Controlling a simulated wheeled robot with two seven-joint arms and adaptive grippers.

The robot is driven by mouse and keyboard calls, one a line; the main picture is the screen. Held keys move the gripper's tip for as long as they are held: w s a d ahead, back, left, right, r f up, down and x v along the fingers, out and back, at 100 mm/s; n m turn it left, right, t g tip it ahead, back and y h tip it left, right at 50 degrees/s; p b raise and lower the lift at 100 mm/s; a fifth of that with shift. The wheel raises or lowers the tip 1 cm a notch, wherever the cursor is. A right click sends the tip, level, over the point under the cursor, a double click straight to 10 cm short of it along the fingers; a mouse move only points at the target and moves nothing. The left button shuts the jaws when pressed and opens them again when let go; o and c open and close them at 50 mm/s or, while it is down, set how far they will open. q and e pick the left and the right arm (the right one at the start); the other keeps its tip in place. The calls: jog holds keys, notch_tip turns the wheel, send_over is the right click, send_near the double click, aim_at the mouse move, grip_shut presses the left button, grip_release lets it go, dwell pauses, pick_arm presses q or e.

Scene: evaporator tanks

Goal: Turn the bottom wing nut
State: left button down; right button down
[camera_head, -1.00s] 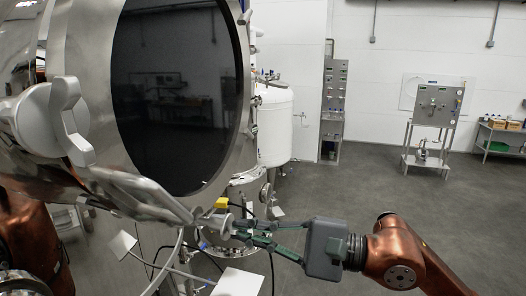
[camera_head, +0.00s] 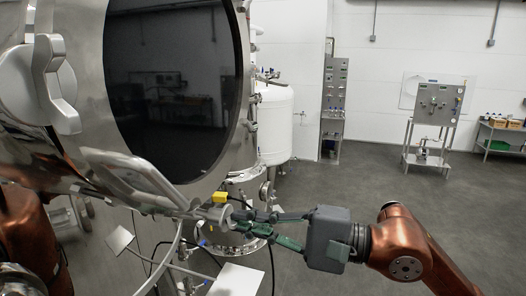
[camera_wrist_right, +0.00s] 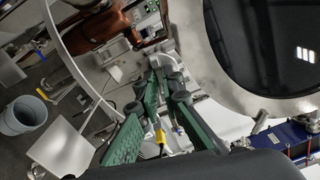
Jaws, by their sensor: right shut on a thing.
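The round grey front of the steel tank with its dark window (camera_head: 170,95) fills the left of the head view. A large grey wing nut (camera_head: 52,85) sits on its left side. The bottom wing nut (camera_head: 212,212) is a small grey part below the window, partly hidden by fingertips. My right gripper (camera_head: 238,219) reaches in from the right with green fingers shut on it. In the right wrist view, the green fingers (camera_wrist_right: 165,85) converge on a grey part that is hard to make out. My left gripper is out of view.
A bent metal handle (camera_head: 125,172) lies just left of the right fingertips. A yellow part (camera_head: 220,196) sits close above them. White plates (camera_head: 237,280) and thin hoses are below. A white tank (camera_head: 273,125) stands behind. The floor at right is open.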

jog(key=shift+r+n+b, duration=0.1)
jog(key=shift+n+b, duration=0.8)
jog(key=shift+n, duration=0.2)
jog(key=shift+n+b, duration=0.75)
jog(key=shift+n, duration=0.45)
